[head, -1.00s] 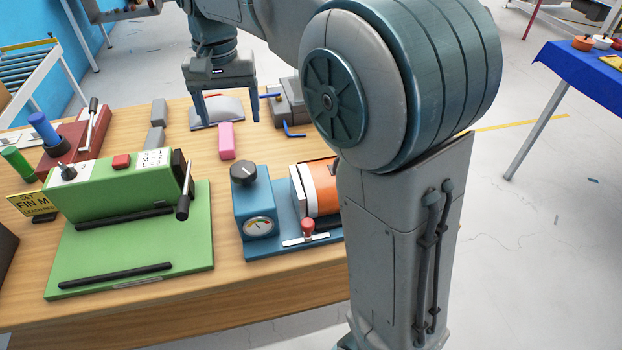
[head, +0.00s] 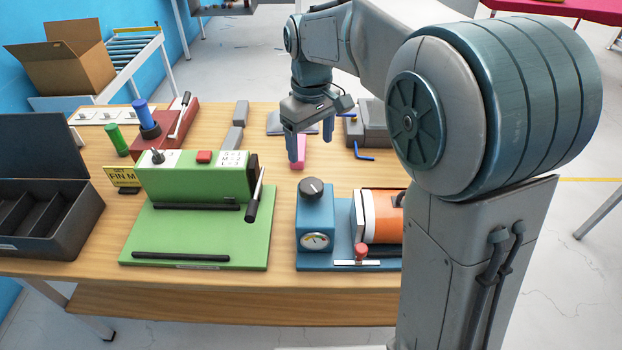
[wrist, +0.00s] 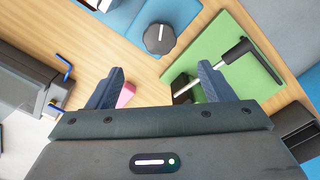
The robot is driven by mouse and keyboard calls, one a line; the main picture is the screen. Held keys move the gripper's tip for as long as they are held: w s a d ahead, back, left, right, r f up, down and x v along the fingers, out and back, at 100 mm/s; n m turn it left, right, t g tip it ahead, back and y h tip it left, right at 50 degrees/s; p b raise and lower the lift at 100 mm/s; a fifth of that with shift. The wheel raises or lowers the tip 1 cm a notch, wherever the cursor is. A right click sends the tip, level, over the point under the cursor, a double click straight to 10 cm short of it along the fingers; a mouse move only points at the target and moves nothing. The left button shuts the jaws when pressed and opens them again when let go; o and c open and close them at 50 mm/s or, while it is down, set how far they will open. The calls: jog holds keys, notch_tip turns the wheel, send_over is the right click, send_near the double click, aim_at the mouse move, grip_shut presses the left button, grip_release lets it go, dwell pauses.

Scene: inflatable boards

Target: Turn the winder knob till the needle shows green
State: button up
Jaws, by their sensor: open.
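The winder is a blue box (head: 315,216) on a blue base at the front right of the table. Its black knob (head: 312,189) sits on top, with a white pointer line; the knob also shows in the wrist view (wrist: 159,38). A round gauge (head: 315,241) is on its front face; the needle is too small to read surely. An orange roll (head: 382,216) lies beside the box, partly hidden by my arm. My gripper (head: 310,158) is open and empty, above the table behind the knob, near a pink block (head: 300,152). It touches nothing that I can see.
A green machine (head: 195,230) with a black-handled lever (head: 254,198) stands left of the winder. A dark open case (head: 40,225) is at far left. Grey blocks (head: 236,125) and a blue hex key (head: 365,154) lie farther back. A red lever unit (head: 170,130) stands back left.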

aim_at(311, 185)
notch_tip(311, 185, down, 12)
jog(key=shift+f+p, duration=0.1)
jog(key=shift+p, duration=0.25)
jog(key=c, duration=1)
